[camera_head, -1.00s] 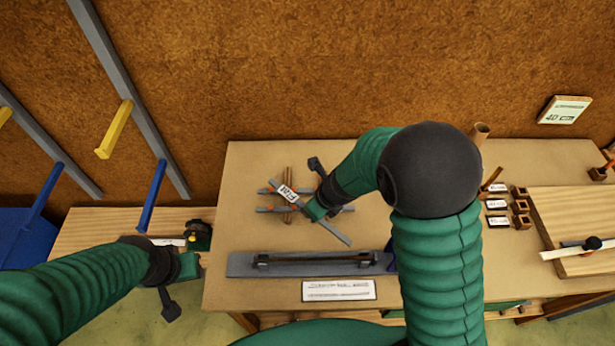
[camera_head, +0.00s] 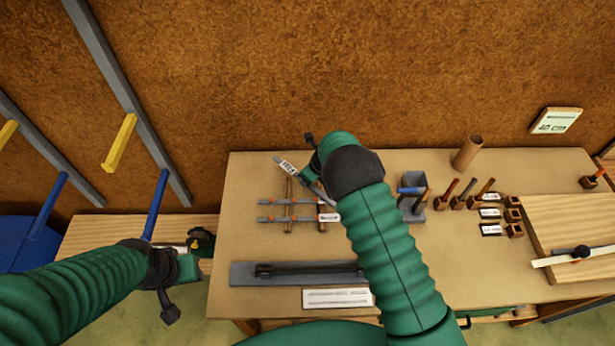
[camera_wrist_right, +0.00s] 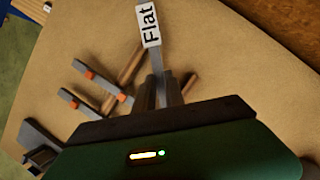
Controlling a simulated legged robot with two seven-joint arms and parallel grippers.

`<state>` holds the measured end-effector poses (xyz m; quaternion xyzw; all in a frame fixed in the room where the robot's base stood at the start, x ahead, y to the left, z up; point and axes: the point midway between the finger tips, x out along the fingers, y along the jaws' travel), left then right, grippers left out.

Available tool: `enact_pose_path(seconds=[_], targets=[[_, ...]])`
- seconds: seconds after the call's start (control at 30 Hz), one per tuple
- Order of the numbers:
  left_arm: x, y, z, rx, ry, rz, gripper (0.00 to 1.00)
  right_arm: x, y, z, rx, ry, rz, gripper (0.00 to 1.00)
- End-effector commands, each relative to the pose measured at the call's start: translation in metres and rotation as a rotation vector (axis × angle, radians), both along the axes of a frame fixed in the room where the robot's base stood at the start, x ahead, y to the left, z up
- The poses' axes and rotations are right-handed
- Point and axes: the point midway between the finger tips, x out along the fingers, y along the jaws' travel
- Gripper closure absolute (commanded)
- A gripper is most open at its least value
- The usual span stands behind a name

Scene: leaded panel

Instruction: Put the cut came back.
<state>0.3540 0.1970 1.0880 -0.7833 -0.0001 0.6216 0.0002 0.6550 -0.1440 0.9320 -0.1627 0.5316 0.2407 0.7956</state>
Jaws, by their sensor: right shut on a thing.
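A grey came strip with a white "Flat" tag (camera_head: 287,166) is in my right gripper (camera_head: 314,180). In the right wrist view the strip (camera_wrist_right: 159,62) runs from between the shut fingers (camera_wrist_right: 160,92), its tag pointing away. It is tilted over the far end of a wooden rack (camera_head: 289,188). Whether it touches the rack I cannot tell. Two other grey strips with orange marks lie across the rack, also in the right wrist view (camera_wrist_right: 85,103). My left gripper (camera_head: 190,265) is over the left bench; its fingers are unclear.
A grey bar tool (camera_head: 245,273) and a white card (camera_head: 337,298) lie in front of the rack. To the right stand a grey tool holder (camera_head: 415,208), a cardboard tube (camera_head: 467,152) and small wooden blocks. A board (camera_head: 575,230) is at far right. The table's back left is clear.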

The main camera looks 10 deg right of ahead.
Motion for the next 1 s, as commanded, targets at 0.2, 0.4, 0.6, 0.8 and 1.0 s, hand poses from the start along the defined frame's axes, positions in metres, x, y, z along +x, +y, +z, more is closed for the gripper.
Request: enact_pose_path(seconds=[0.2, 0.4, 0.6, 0.8, 1.0], targets=[[0.0, 0.0, 0.0007, 0.0, 0.0, 0.0, 0.64, 0.0005, 0.0001, -0.0024, 0.0, -0.002, 0.001, 1.0], [0.0, 0.0, -0.0028, 0.0, 0.0, 0.0, 0.64, 0.0003, -0.0001, -0.0081, 0.0, -0.002, 0.0, 1.0], [0.0, 0.0, -0.0027, 0.0, 0.0, 0.0, 0.64, 0.0002, -0.0002, -0.0091, 0.0, -0.001, 0.0, 0.69], [0.0, 0.0, -0.0027, 0.0, 0.0, 0.0, 0.64, 0.0002, 0.0, -0.0089, 0.0, -0.002, 0.0, 0.64], [0.0, 0.0, 0.0023, 0.0, 0.0, 0.0, 0.64, 0.0005, 0.0003, -0.0012, 0.0, -0.002, 0.001, 0.64]])
